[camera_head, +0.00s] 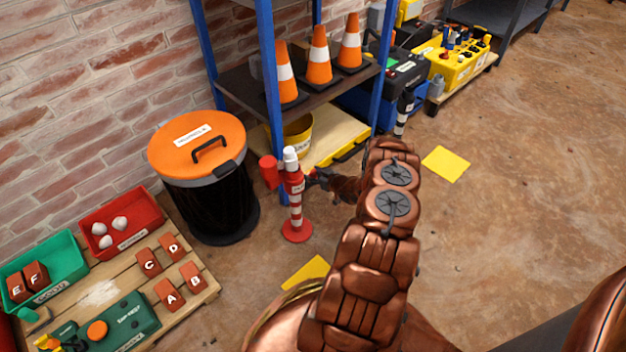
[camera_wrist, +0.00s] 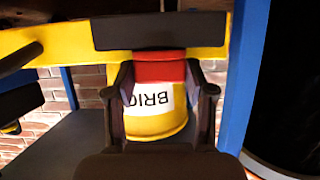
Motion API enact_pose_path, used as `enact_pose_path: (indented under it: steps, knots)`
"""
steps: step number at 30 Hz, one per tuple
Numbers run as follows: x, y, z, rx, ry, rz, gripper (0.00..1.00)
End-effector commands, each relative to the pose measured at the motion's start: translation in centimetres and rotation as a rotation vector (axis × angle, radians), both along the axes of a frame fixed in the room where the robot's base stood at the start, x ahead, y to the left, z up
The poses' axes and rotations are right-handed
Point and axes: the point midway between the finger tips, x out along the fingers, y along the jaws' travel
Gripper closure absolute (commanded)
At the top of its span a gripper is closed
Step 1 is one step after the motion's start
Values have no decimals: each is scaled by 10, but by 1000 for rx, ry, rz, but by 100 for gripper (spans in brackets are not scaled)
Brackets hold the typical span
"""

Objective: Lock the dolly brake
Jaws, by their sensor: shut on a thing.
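My gripper (camera_head: 318,178) reaches left at the end of my copper-coloured arm, close beside a red-and-white striped post (camera_head: 295,210) with a white top and a round red foot. The post stands upright on the floor, with a red block (camera_head: 268,171) at its upper left. In the wrist view my gripper (camera_wrist: 160,95) has its two dark fingers shut on a red piece (camera_wrist: 160,69). I cannot tell which part of the post this is. A wheeled board under a yellow crate (camera_head: 462,65) may be the dolly; I cannot make out a brake.
A blue-framed shelf (camera_head: 265,60) holds orange cones (camera_head: 318,60); a yellow bucket (camera_head: 298,133) sits at its bottom. A black bin with an orange lid (camera_head: 197,143) stands left. A wooden pallet (camera_head: 100,290) with trays and lettered bricks lies front left. Floor on the right is clear.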

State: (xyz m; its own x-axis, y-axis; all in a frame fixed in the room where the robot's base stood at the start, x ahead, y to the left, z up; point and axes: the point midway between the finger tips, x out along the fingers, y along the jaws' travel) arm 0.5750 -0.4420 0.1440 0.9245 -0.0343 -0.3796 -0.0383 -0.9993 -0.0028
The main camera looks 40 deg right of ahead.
Motion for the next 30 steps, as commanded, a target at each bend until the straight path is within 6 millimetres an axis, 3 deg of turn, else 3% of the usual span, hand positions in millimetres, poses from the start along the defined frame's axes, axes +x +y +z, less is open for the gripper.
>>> enact_pose_path:
  steps: [14, 15, 21, 30]
  knots:
    - [0, 0, 1, -3, 3, 34, 81]
    - [0, 0, 1, -3, 3, 34, 43]
    - [0, 0, 0, -3, 3, 33, 22]
    - [-1, -1, 0, -2, 3, 31, 21]
